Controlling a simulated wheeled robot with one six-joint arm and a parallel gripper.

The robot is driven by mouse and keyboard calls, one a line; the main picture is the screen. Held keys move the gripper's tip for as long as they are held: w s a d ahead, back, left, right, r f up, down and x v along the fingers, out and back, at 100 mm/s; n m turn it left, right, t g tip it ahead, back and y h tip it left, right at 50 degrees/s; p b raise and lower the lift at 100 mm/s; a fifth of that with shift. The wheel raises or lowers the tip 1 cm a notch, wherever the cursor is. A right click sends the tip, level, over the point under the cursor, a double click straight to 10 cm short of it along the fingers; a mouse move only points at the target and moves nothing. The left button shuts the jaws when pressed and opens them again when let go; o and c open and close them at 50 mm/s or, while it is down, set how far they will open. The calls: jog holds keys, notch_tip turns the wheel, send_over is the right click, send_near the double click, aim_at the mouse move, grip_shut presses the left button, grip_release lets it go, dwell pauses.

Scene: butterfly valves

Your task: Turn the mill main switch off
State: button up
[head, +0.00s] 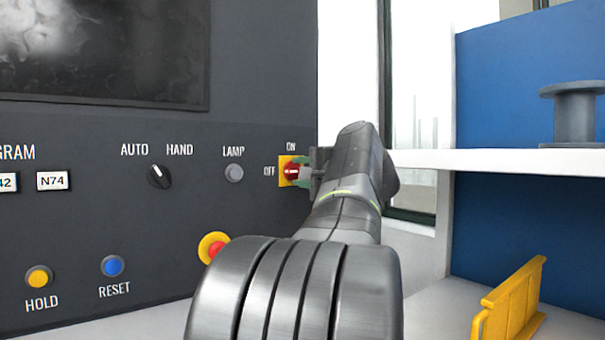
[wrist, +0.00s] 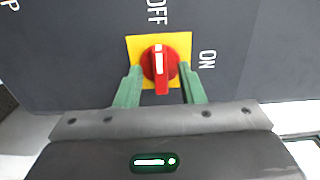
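The mill main switch is a red knob (head: 291,171) on a yellow square plate, at the right edge of the dark panel in the head view. In the wrist view the red knob (wrist: 158,66) sits on its yellow plate (wrist: 181,42), with OFF above and ON to the right. Its white mark lines up with OFF. My gripper (wrist: 159,68) has its two green fingers apart, one on each side of the knob's lower end, with visible gaps. In the head view my gripper (head: 304,168) is at the switch and partly covers it.
The panel also carries an AUTO/HAND selector (head: 159,176), a grey lamp button (head: 234,173), a blue reset button (head: 112,266), a yellow hold button (head: 39,278) and a red emergency button (head: 216,249). A white shelf (head: 500,160) stands to the right.

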jog(key=b+v, duration=0.3)
jog(key=v, duration=1)
jog(key=shift+s+d, duration=0.25)
jog(key=shift+s, duration=0.1)
jog(key=shift+w, duration=0.1)
jog(key=p+x, duration=0.3)
jog(key=x, duration=1)
jog(key=shift+w+a, duration=0.3)
